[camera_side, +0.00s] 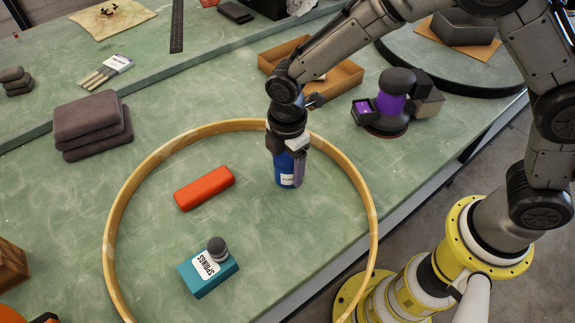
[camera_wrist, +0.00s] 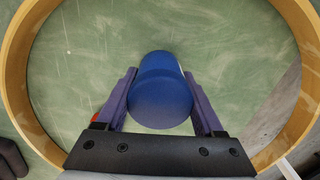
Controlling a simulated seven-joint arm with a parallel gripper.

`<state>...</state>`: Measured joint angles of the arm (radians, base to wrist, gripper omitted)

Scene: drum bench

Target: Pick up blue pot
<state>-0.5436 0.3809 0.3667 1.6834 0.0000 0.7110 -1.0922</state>
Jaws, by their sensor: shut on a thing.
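The blue pot (camera_side: 284,173) is a small upright cylinder with a white label, inside the wooden hoop near its right side in the side view. My gripper (camera_side: 288,168) points down over it, with its purple fingers on either side of the pot. In the wrist view the pot (camera_wrist: 160,90) sits between the two fingers of my gripper (camera_wrist: 160,85), its dark blue top facing the camera. The gripper is shut on the pot. I cannot tell whether the pot's base touches the bench.
The wooden hoop (camera_side: 116,213) surrounds the pot, an orange-red case (camera_side: 204,188) and a teal springs box (camera_side: 211,275) with a grey knob (camera_side: 217,247). Behind are a brown tray (camera_side: 345,77) and a purple-black sander (camera_side: 390,104). Grey pads (camera_side: 92,121) lie left, outside the hoop.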

